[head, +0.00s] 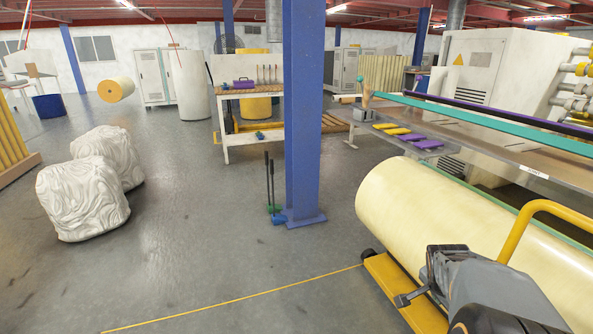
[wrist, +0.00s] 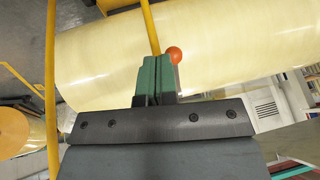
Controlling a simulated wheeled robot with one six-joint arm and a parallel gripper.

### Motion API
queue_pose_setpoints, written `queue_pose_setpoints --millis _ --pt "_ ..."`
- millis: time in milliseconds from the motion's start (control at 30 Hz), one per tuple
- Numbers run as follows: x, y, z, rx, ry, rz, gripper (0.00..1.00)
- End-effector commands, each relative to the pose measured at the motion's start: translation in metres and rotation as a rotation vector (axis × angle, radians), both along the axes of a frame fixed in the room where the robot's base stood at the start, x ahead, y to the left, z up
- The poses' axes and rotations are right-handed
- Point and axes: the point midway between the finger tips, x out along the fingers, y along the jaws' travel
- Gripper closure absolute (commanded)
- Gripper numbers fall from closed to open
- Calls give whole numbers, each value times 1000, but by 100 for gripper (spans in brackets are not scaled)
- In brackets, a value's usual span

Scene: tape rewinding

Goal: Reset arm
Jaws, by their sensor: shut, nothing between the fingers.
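My gripper (wrist: 155,72) shows in the wrist view with its two green fingers pressed together and nothing between them. A small orange-red ball (wrist: 174,55) appears right beside the fingertips; whether it touches them I cannot tell. A large cream roll (wrist: 230,50) fills the view behind the fingers. In the head view this roll (head: 440,215) lies at the right, with dark grey parts of my arm in front of it at the bottom right. My fingertips cannot be made out in the head view.
A yellow tubular rail (head: 530,225) curves near my arm, and a yellow foot plate (head: 405,290) lies below the roll. A blue column (head: 303,110) stands mid-view. White wrapped bundles (head: 83,200) sit at the left. The grey floor between bundles and column is clear.

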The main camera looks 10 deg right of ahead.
Motion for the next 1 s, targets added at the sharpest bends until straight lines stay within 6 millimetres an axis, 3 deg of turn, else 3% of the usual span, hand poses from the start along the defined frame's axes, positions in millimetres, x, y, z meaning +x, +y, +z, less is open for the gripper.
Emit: queue_pose_setpoints --millis 167,500,700,833,1000 --pt "8 26 50 -2 22 119 100" --pt "12 138 205 -11 121 666 100" --pt "-1 196 279 -21 162 986 100" --pt "-12 223 311 -27 180 1150 100" --pt "-23 244 336 -35 191 1292 100"
